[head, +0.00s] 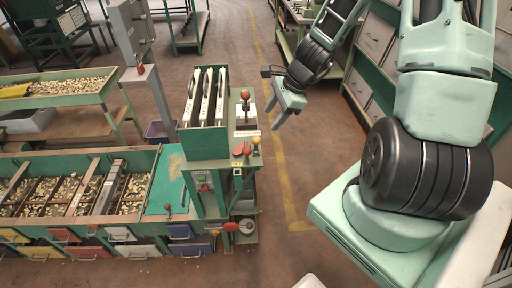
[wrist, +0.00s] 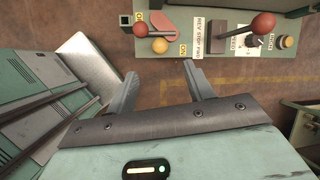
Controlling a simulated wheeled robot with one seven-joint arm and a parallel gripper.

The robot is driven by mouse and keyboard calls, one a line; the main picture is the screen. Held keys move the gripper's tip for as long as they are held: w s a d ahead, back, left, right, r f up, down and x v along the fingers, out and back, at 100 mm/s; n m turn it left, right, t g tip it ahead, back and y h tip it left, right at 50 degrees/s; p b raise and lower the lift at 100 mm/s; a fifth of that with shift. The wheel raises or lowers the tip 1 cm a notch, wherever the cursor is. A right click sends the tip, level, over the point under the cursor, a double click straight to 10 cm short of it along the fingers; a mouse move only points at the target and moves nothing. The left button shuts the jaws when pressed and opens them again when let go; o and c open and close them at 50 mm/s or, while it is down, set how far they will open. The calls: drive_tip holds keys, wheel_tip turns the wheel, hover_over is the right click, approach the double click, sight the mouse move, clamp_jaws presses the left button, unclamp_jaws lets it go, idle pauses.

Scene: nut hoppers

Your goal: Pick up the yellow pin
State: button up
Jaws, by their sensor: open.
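In the wrist view, a yellow-orange round-headed pin (wrist: 160,46) stands on the green machine panel, beside a red ball knob (wrist: 141,29). It lies just beyond my fingertips, and nothing is between the fingers. In the head view, small red and orange knobs (head: 241,150) sit close together at the machine's near corner; I cannot tell which is the yellow one. My gripper (head: 273,116) is open and empty, to the right of the machine. Its two grey fingers also show spread apart in the wrist view (wrist: 160,70).
A red-topped lever (head: 245,95) rises from the panel near upright slats (head: 208,97). Nut hoppers (head: 150,160) extend left, with a yellow piece (head: 14,91) on the upper one. Green cabinets (head: 376,42) stand right. The brown floor between is clear.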

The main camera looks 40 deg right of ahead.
sight(257, 137)
drive_tip(key=x, duration=0.7)
drive_tip(key=shift+a+f, duration=0.1)
drive_tip(key=shift+f, duration=0.1)
drive_tip(key=shift+p+x, duration=0.45)
drive_tip(key=shift+x, duration=2.25)
drive_tip(key=shift+r, duration=0.1)
drive_tip(key=c, duration=1.1)
